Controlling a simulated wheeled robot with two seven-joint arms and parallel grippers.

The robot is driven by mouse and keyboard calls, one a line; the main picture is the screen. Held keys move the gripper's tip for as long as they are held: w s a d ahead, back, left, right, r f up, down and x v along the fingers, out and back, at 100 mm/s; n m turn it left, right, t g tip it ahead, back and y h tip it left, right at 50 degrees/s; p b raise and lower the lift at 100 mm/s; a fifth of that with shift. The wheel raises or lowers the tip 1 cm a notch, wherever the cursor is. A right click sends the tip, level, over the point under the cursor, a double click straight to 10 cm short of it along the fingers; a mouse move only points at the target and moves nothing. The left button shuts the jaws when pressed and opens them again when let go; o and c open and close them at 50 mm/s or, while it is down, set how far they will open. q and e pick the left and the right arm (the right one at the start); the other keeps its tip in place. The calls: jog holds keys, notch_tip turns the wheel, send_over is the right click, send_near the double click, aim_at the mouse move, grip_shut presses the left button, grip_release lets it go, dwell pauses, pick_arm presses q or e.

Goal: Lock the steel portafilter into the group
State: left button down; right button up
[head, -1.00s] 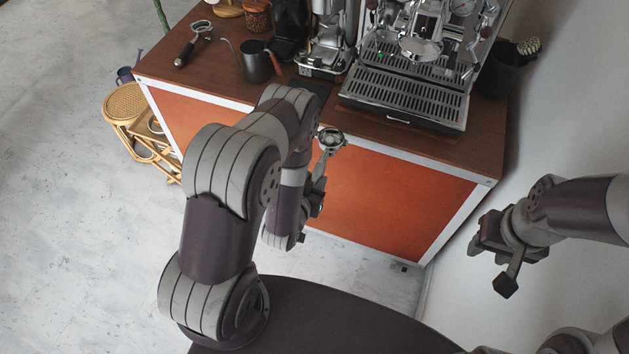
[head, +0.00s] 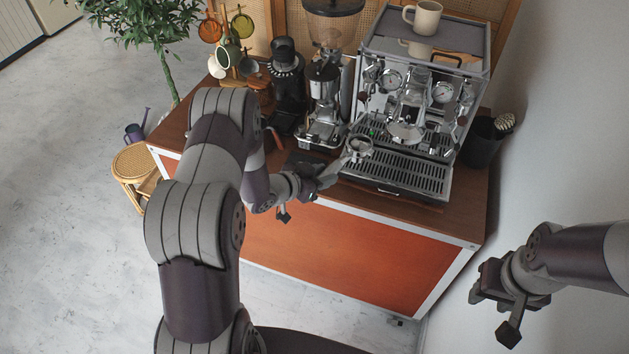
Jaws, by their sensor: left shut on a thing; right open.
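The steel portafilter (head: 359,148) is in my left gripper (head: 318,182), which is shut on its handle. Its basket points away from the gripper, over the left front part of the drip tray (head: 400,178). The group (head: 405,130) is on the front of the espresso machine (head: 425,60), to the right of and above the portafilter. The portafilter and group are apart. My fingers and wrist mostly hide the handle. My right gripper (head: 497,300) is open and empty, off to the right in front of the cart, near the wall.
A grinder (head: 325,95) stands left of the machine, with a darker grinder (head: 286,80) beside it. A mug (head: 423,17) sits on the machine's top. A dark bin with a brush (head: 482,142) is at the right. My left arm hides part of the counter.

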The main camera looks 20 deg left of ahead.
aim_at(368, 154)
pick_arm(q)
jog(key=w+d+f+m+h+b, duration=0.1)
jog(key=w+d+b, duration=0.2)
jog(key=w+d, duration=0.5)
jog(key=shift+w+d+f+g, duration=0.2)
jog(key=shift+w+d+g, duration=0.1)
jog(key=shift+w, duration=0.3)
jog(key=shift+w+d+r+m+h, duration=0.1)
jog(key=shift+w+m+h, duration=0.05)
jog(key=shift+m+h, duration=0.15)
dwell(0.4)
jog(key=shift+r, duration=1.25)
dwell(0.4)
jog(key=shift+s+d+n+t+y, duration=0.4)
jog(key=shift+d+n+y, duration=0.3)
